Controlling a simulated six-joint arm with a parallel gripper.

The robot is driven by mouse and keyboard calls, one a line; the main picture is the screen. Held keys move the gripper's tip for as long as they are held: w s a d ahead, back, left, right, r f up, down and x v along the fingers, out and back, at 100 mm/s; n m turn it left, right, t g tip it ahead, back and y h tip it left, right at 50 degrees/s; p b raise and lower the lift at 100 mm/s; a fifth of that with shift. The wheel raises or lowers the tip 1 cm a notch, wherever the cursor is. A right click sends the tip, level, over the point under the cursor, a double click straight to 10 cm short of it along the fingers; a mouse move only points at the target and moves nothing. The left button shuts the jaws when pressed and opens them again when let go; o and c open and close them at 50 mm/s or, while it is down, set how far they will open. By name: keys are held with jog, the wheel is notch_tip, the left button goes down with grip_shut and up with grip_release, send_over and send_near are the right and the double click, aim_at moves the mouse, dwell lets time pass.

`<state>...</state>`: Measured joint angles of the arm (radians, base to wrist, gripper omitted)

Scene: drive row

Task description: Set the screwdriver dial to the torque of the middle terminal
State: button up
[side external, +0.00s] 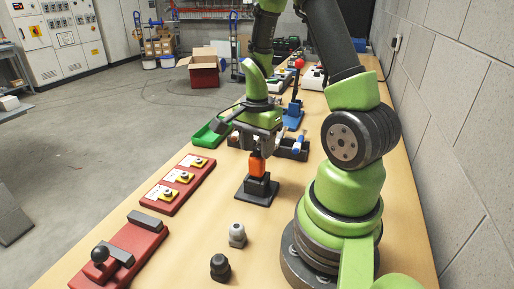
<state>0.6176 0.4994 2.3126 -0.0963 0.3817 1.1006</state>
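An orange and black tool (257,164), seemingly the screwdriver, stands upright in a black stand (257,191) at the middle of the table. My gripper (258,148) points down right at the top of this tool. Its fingers are small and dark here, so I cannot tell whether they touch or grip it. The dial and its marks are too small to make out. A red board (162,205) to the left carries three yellow and white terminals in a row. The middle terminal (182,177) lies between the other two; its label cannot be read.
A red base with a black ball-topped lever (100,254) lies at the front left. A grey knobbed piece (237,235) and a black one (220,267) stand in front of the stand. A block wall (460,120) borders the right.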

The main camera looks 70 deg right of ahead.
aim_at(257, 149)
jog(key=c, duration=0.6)
jog(key=n, duration=0.4)
jog(key=shift+n, duration=0.3)
jog(key=n, duration=0.6)
jog(key=shift+n, duration=0.3)
jog(key=n, duration=0.5)
jog(key=o, duration=1.3)
jog(key=shift+o, duration=0.2)
jog(key=shift+r, duration=0.1)
jog(key=shift+r, duration=3.4)
